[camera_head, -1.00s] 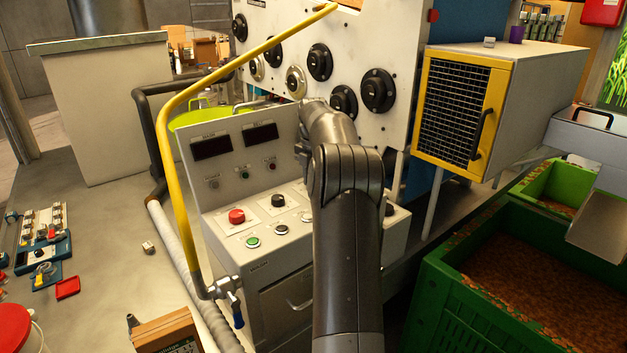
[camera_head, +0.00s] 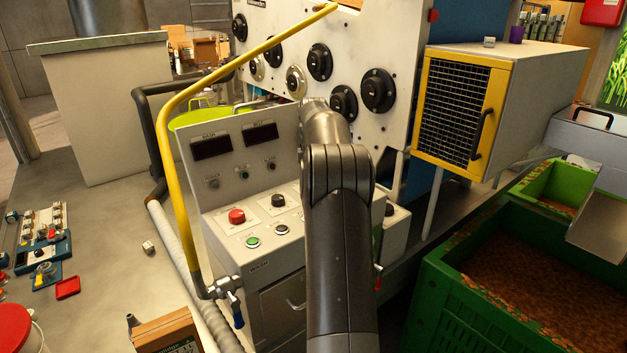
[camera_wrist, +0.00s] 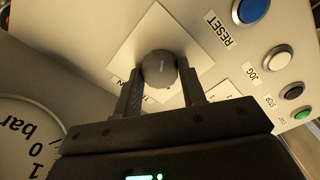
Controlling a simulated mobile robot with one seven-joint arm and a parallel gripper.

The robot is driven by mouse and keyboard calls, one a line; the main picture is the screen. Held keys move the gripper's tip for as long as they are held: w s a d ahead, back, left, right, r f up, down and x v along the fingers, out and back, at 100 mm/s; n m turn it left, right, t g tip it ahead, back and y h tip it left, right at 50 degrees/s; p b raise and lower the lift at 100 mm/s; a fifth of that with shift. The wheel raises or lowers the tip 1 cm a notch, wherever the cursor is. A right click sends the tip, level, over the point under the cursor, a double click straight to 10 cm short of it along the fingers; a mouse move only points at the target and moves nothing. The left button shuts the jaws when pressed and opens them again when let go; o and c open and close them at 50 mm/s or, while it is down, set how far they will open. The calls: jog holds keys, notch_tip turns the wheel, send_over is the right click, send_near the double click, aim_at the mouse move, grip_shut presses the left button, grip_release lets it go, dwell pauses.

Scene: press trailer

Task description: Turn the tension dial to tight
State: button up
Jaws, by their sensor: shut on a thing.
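The tension dial (camera_wrist: 160,68) is a dark grey round knob on a white square plate (camera_wrist: 130,38), seen in the wrist view. My gripper (camera_wrist: 164,88) has one finger on each side of the knob and is shut on it. Part of the plate's lettering shows near the fingers, but most is covered, so I cannot read the dial's setting. In the head view, my arm hides the gripper and this dial. The control console (camera_head: 262,264) stands under and around my arm.
Close by are a blue RESET button (camera_wrist: 251,9), a white JOG button (camera_wrist: 278,57) and a green button (camera_wrist: 294,118). A red knob (camera_head: 236,216) and a black knob (camera_head: 278,201) stand left of my arm. A yellow rail (camera_head: 172,160) rises at the console's left.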

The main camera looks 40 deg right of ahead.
jog(key=m, duration=1.5)
jog(key=shift+m, duration=0.3)
jog(key=m, duration=0.3)
jog(key=shift+m, duration=0.3)
jog(key=m, duration=0.8)
jog(key=shift+m, duration=1.9)
